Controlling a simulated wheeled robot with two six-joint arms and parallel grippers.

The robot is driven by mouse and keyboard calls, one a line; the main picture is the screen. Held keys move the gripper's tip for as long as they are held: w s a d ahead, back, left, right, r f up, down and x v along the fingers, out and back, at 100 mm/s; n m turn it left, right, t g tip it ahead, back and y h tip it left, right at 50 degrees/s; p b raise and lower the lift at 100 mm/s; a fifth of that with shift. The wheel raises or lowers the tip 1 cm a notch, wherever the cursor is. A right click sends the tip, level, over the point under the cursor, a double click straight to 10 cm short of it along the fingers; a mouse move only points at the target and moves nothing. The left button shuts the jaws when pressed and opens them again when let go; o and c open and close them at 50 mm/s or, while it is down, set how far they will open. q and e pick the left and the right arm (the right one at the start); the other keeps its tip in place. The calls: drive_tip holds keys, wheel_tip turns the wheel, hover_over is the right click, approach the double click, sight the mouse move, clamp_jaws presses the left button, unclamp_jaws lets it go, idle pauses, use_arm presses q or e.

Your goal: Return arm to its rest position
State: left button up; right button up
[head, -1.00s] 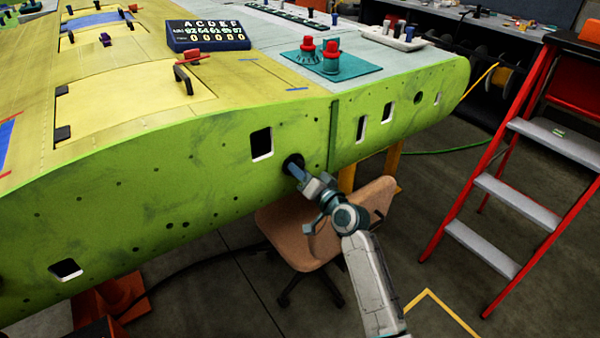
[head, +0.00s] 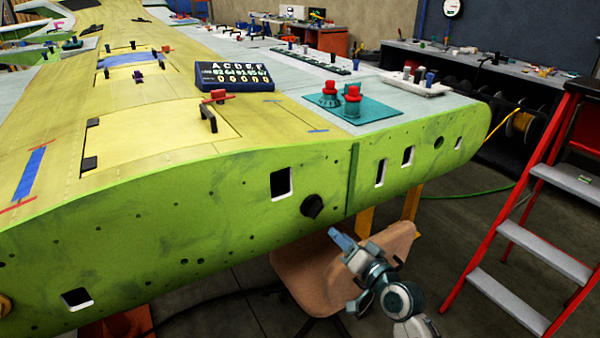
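My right gripper (head: 343,240) is in front of the green wing's end face, above the tan chair seat. Its narrow blue tip points up and left toward the wing and stands apart from it. I cannot make out two separate fingers, so I cannot tell whether it is open or shut. My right arm comes up from the lower right. The green wing (head: 230,205) has a dark round spot (head: 312,206) in its end face, up and left of the gripper; I cannot tell whether it is a hole or a plug. My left gripper is not in view.
A tan chair (head: 310,275) stands below the wing, behind my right gripper. A red stepladder (head: 530,235) stands at the right. A display box (head: 235,76) and a teal plate (head: 350,108) with red-topped parts lie on the wing. Floor between chair and ladder is clear.

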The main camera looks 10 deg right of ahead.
drive_tip(key=s+d+f+g+h, duration=0.1)
drive_tip(key=s+d+f+g, duration=0.15)
drive_tip(key=f, duration=0.85)
drive_tip(key=s+d+f+n+g+h+p, duration=0.15)
drive_tip(key=s+f, duration=0.25)
drive_tip(key=f, duration=0.8)
drive_tip(key=s+d+f+g+h+b, duration=0.1)
drive_tip(key=s+f+g+h, duration=0.15)
drive_tip(key=f, duration=0.85)
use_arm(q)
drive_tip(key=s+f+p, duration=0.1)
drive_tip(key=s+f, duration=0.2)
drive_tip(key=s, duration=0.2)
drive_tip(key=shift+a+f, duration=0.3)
use_arm(e)
drive_tip(key=s+d+f+n+g, duration=0.1)
drive_tip(key=s+f+g, duration=0.2)
drive_tip(key=s+f, duration=0.5)
drive_tip(key=s+d+f+n+g+h, duration=0.1)
drive_tip(key=s+f, duration=0.7)
drive_tip(key=s, duration=0.8)
drive_tip(key=s+d+f+n+g+h, duration=0.1)
drive_tip(key=s+d+f+n+g, duration=0.1)
drive_tip(key=s+f+g, duration=0.3)
drive_tip(key=s+f, duration=0.4)
drive_tip(key=s, duration=0.3)
drive_tip(key=shift+d, duration=0.35)
drive_tip(key=shift+f, duration=0.1)
